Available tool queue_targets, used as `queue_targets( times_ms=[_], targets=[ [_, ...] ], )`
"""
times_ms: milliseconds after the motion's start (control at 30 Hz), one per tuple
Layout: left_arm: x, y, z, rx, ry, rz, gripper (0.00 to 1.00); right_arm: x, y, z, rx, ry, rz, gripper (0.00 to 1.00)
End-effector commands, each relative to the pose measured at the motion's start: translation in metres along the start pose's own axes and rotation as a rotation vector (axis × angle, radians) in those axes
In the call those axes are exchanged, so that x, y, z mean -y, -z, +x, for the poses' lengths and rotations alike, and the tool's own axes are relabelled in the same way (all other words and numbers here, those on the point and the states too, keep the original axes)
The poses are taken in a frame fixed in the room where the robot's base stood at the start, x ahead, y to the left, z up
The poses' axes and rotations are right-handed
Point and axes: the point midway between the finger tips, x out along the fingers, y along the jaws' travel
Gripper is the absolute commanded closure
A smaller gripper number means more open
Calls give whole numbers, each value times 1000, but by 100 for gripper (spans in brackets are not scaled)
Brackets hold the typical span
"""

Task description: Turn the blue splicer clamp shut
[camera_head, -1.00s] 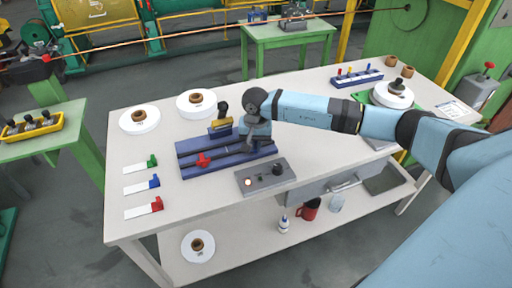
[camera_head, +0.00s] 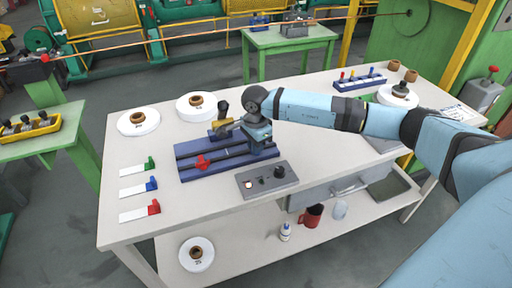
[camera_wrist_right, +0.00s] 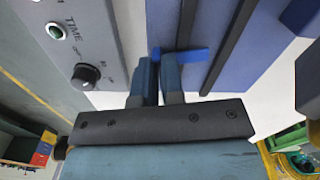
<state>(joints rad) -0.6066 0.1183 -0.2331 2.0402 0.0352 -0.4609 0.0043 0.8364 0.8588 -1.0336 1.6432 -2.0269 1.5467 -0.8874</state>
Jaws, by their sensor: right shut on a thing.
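The splicer (camera_head: 203,149) is a dark blue block with dark rails on the white workbench. Its red clamp (camera_head: 202,162) shows near the front left. The blue splicer clamp (camera_wrist_right: 192,54) shows in the right wrist view as a small bright blue lever lying crosswise on the splicer's edge. My right gripper (camera_wrist_right: 159,62) is shut on this lever, its fingertips at the lever's left part. In the head view my right gripper (camera_head: 259,138) is over the splicer's right end and hides the blue clamp. My left gripper is not in view.
A grey control box (camera_head: 267,180) with a knob stands close in front of the splicer. White spools (camera_head: 138,122) stand at the back left. Red, blue and green tagged strips (camera_head: 139,187) lie at the left. A blue rack (camera_head: 359,80) stands at the back right.

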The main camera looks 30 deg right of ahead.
Motion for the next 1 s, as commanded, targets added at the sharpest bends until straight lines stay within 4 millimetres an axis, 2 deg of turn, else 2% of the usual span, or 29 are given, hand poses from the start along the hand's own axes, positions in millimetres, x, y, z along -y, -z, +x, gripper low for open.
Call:
queue_targets(
  times_ms=[400, 967, 1000],
  targets=[
    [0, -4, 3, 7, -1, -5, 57, 1, 1, 0, -1, 1, 200, 100],
    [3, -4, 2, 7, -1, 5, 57, 1, 1, -1, -1, 1, 233, 100],
    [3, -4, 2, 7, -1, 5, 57, 1, 1, -1, -1, 1, 232, 89]
  ],
)
